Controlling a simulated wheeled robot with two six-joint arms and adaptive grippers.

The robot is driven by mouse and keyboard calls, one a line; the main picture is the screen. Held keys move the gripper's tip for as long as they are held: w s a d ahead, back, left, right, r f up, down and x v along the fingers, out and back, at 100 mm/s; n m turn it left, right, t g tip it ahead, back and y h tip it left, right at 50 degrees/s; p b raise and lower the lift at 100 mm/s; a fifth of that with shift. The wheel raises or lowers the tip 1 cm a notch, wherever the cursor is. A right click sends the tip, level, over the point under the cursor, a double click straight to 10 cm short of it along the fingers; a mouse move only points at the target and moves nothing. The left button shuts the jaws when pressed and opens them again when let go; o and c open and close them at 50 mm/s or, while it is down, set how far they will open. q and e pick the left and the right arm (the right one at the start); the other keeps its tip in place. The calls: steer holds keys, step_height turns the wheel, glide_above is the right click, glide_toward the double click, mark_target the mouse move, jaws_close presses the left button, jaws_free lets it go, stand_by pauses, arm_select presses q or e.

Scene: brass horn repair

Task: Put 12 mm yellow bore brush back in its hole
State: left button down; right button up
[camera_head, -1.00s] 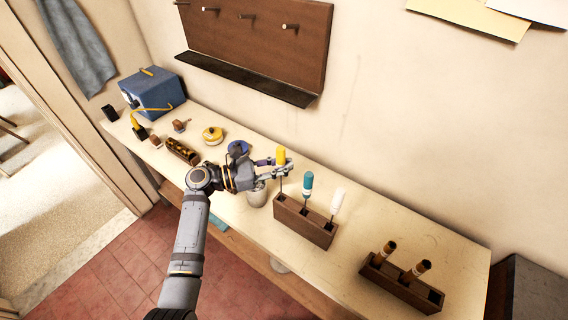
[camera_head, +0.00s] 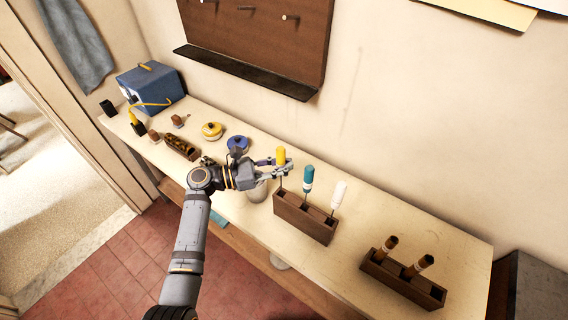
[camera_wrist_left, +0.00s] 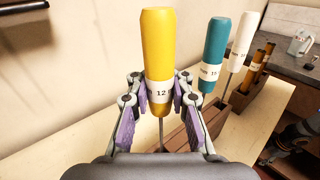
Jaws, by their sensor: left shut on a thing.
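The yellow bore brush (camera_head: 281,156), labelled 12, is upright in my left gripper (camera_head: 284,169). In the left wrist view its yellow handle (camera_wrist_left: 157,50) sits between the two purple-padded fingers (camera_wrist_left: 158,110), which are shut on it. Its thin shaft runs down to the left end of the brown wooden block (camera_head: 304,220). I cannot tell whether the tip is inside the left hole, as the gripper and handle hide it. The teal brush (camera_head: 308,178) and white brush (camera_head: 338,194) stand in the block's other holes. My right gripper is not seen.
A second wooden block (camera_head: 402,283) with brown-handled brushes stands to the right on the bench (camera_head: 455,258). Yellow (camera_head: 212,130) and blue (camera_head: 238,143) round items lie further left. The wall is close behind.

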arm_select(q)
steer(key=shift+f+b, duration=0.35)
steer(key=shift+f, duration=0.3)
steer(key=c, duration=1.1)
jaws_free()
steer(key=v, duration=1.2)
